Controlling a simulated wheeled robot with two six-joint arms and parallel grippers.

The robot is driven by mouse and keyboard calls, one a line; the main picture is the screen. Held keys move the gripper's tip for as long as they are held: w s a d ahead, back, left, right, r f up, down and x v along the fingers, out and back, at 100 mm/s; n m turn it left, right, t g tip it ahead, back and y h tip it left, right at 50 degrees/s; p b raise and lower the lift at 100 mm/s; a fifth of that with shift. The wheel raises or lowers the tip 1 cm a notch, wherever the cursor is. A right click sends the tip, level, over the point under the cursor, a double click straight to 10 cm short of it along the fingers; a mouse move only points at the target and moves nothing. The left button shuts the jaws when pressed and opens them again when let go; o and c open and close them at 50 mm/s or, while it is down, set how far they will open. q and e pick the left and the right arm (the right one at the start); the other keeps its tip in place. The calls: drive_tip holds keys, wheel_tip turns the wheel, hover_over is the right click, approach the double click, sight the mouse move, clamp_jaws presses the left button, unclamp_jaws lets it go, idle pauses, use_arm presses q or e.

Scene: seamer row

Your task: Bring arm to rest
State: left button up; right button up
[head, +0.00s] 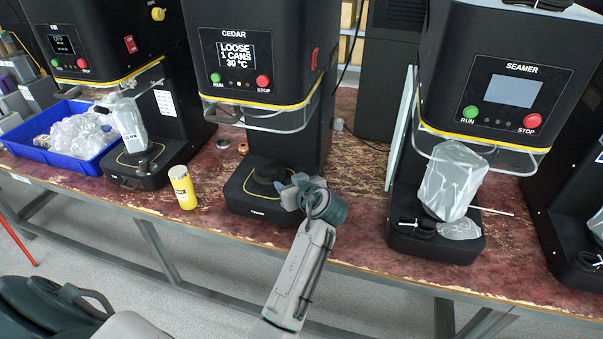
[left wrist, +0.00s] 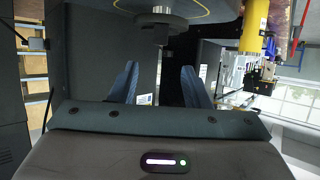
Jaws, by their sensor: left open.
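My left gripper (head: 292,186) is in front of the base of the machine labelled CEDAR (head: 235,52), close to the dark round part on it (head: 265,173). In the left wrist view its two blue fingers (left wrist: 158,80) stand apart with nothing between them. A grey round machine part (left wrist: 160,18) shows beyond the fingers; I cannot tell the exact gap. The CEDAR display reads "LOOSE 1 CANS 30 °C". My right gripper is not in view.
A yellow can (head: 183,187) stands on the worn red bench (head: 345,225), left of the CEDAR base. A blue bin (head: 92,166) of clear bags lies further left. The SEAMER machine (head: 510,80) at right has a plastic-wrapped item (head: 450,180) on its base.

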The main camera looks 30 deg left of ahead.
use_arm(q)
drive_tip(key=s+f+m+g+h, duration=0.1)
drive_tip(key=s+f+m+h, duration=0.3)
drive_tip(key=s, duration=0.5)
drive_tip(key=s+f+m+g+h, duration=0.1)
drive_tip(key=s+f, duration=0.6)
drive_tip(key=s, duration=0.2)
drive_tip(key=s+d+f+m+g+h, duration=0.1)
drive_tip(key=s+d+m+h, duration=0.25)
drive_tip(key=s, duration=0.55)
drive_tip(key=s+d+m+g+h, duration=0.1)
drive_tip(key=s+d+m+h, duration=0.2)
drive_tip(key=s, duration=0.6)
wheel_tip(320, 180, down, 30)
drive_tip(key=a+r+g+y, duration=0.1)
drive_tip(key=a, duration=0.2)
drive_tip(key=s+a+f+g, duration=0.1)
drive_tip(key=s+f, duration=1.6)
drive_tip(key=f, duration=0.3)
drive_tip(key=shift+s, duration=0.15)
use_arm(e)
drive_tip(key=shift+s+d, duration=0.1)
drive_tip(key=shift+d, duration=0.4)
